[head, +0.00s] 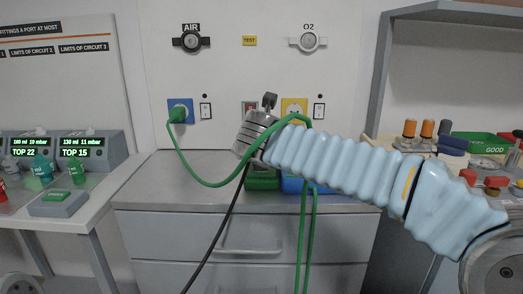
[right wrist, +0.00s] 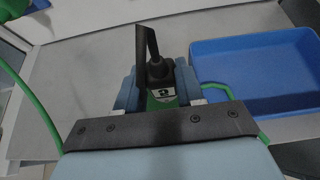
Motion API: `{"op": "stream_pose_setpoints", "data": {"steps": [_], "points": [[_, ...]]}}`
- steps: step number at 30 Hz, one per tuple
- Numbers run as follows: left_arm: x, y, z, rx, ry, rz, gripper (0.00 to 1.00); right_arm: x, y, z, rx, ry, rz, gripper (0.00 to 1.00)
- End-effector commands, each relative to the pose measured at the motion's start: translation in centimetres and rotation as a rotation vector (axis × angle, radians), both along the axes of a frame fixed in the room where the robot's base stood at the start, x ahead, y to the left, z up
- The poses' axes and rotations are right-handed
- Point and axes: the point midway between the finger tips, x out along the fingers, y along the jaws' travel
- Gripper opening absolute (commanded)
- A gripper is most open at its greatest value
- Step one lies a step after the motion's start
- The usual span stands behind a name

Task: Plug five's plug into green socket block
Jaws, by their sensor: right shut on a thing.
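My right gripper (right wrist: 157,88) is shut on a black plug (right wrist: 158,72) with a white label whose mark looks like a 5 turned over; its dark cable rises from it. In the head view the gripper (head: 256,135) is over the counter, in front of the wall panel, and the plug is mostly hidden. A dark cable (head: 226,205) hangs from there over the counter edge. A green block (head: 263,181) stands on the counter below the gripper; green also shows under the plug in the wrist view (right wrist: 160,102). Whether plug and block touch I cannot tell. My left gripper is not in view.
A blue tray (right wrist: 265,75) lies right of the plug. A yellow socket (head: 294,108) is behind the arm. The counter's left part (head: 170,185) is clear.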

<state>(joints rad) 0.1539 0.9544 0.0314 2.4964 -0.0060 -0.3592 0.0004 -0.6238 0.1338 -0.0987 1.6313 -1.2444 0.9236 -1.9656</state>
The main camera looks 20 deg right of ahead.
Motion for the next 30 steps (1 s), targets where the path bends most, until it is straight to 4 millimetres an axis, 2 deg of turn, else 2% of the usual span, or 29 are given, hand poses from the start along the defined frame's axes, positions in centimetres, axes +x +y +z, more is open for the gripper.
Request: {"op": "stream_pose_setpoints", "data": {"steps": [1,6,7,17,23,30], "points": [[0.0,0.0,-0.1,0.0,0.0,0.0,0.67,0.0,0.0,-0.6,-0.001,0.012,-0.002,0.39],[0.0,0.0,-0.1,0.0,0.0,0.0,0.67,0.0,0.0,-0.4,-0.001,0.009,-0.002,0.65],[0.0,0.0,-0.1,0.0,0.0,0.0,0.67,0.0,0.0,-0.4,-0.001,0.009,-0.002,0.67],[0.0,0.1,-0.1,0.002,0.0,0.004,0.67,-0.3,0.1,-0.1,0.0,0.004,0.0,0.67],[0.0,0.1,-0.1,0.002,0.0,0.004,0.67,-3.2,1.0,1.6,0.001,0.002,0.002,0.67],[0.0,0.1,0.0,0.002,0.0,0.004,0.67,-8.2,2.4,4.4,0.0,0.003,0.001,0.67]]}}
